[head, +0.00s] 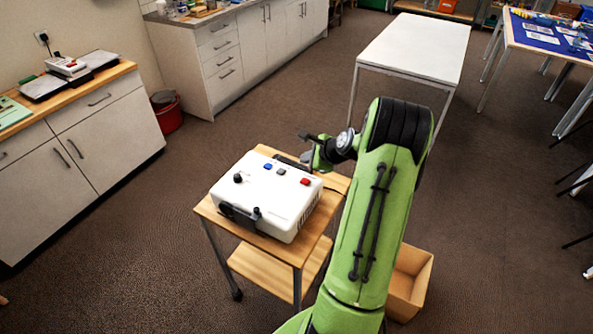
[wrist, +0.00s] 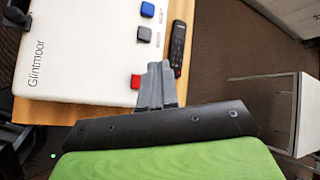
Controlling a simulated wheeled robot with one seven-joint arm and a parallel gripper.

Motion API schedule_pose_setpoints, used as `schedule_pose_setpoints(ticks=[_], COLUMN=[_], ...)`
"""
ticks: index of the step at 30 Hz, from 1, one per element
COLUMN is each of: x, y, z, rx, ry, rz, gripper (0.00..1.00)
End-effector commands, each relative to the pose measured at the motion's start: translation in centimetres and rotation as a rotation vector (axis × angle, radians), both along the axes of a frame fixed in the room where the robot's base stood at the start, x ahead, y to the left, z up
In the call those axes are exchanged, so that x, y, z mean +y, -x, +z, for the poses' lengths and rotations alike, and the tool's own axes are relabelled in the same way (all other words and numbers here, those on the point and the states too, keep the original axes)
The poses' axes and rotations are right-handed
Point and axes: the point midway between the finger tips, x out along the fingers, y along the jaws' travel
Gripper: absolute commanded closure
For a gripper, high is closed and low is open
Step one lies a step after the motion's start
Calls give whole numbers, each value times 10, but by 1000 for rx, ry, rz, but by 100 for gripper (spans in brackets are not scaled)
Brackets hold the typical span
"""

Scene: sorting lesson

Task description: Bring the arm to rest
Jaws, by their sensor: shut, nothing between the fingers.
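My green arm reaches forward from the bottom of the head view. My gripper (head: 306,158) is shut and empty, above the far right side of a small wooden trolley (head: 331,190). In the wrist view the grey fingers (wrist: 158,68) are together, with their tips over the edge of a white box marked Glintmoor (wrist: 70,60). That white box (head: 262,208) stands on the trolley. On its top are a blue button (head: 268,167), a grey button, a red button (head: 305,181) and a black knob. I cannot tell whether the fingertips touch anything.
A black remote (wrist: 178,46) lies on the trolley beside the box. A cardboard box (head: 418,277) sits on the floor right of my arm. A white table (head: 415,45) stands beyond. Cabinets (head: 105,130) line the left; open carpet lies between.

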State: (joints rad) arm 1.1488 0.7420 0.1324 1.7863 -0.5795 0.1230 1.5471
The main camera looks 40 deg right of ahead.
Motion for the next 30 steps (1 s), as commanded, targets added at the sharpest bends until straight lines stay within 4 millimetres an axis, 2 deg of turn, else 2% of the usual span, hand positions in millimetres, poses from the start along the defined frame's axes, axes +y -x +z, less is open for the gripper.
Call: schedule_pose_setpoints(ticks=[8, 11, 14, 15, 17, 18, 20, 24, 27, 30], x=[1, 22, 75, 101, 139, 163, 197, 266, 304, 329], y=[-1, -8, -16, -16, -10, -3, 11, 61, 106, 154], z=[0, 17, 53, 69, 91, 104, 123, 157, 172, 178], rx=[2, 27, 92, 122, 161, 184, 212, 251, 254, 237], ry=[3, 71, 240, 325, 445, 525, 640, 896, 1068, 1224], rz=[5, 97, 322, 432, 593, 697, 848, 1185, 1411, 1621], gripper=[100, 100, 100, 100, 100, 100, 100, 100, 100, 100])
